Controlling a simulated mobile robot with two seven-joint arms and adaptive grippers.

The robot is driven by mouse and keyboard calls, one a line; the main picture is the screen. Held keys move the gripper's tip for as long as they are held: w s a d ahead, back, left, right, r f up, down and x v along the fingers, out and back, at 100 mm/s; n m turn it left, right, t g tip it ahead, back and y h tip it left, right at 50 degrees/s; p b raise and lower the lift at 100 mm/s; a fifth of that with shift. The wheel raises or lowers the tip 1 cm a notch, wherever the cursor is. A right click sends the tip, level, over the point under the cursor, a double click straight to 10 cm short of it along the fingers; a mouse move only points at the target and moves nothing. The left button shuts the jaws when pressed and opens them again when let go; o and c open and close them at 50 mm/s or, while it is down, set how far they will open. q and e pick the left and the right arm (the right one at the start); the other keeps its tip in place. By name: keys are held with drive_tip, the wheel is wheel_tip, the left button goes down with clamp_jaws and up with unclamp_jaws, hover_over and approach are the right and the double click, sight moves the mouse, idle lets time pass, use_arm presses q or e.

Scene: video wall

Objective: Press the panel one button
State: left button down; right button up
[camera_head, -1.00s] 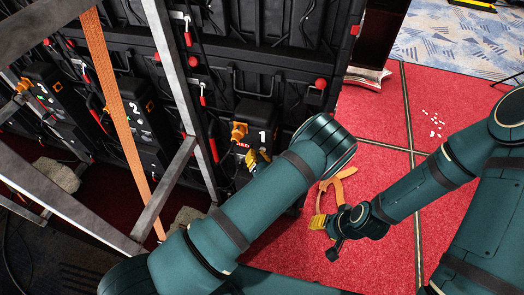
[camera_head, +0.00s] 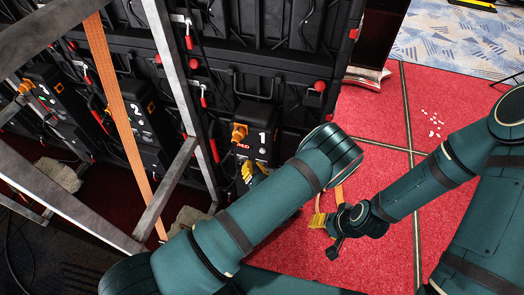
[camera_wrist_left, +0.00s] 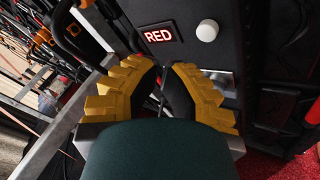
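Panel one (camera_head: 257,130) is a black box marked with a white "1" at the lower middle of the head view, with an orange plug on its left. Its small display (camera_wrist_left: 158,35) is lit and reads RED in the left wrist view. A round white button (camera_wrist_left: 207,31) is to the right of the display. My left gripper (camera_head: 254,171) has yellow fingers just below the box face. In the left wrist view its fingertips (camera_wrist_left: 162,67) meet closely below the display, left of and apart from the button, with nothing between them. My right gripper (camera_head: 318,220) hangs over the red carpet.
Panels two (camera_head: 135,122) and three (camera_head: 42,92) are farther left. Metal frame bars (camera_head: 176,80) and an orange strap (camera_head: 117,105) cross in front of them. Open red carpet (camera_head: 375,125) is to the right. Another orange strap lies partly hidden near my right gripper.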

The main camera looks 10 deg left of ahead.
use_arm(q)
drive_tip(key=shift+s, duration=1.1)
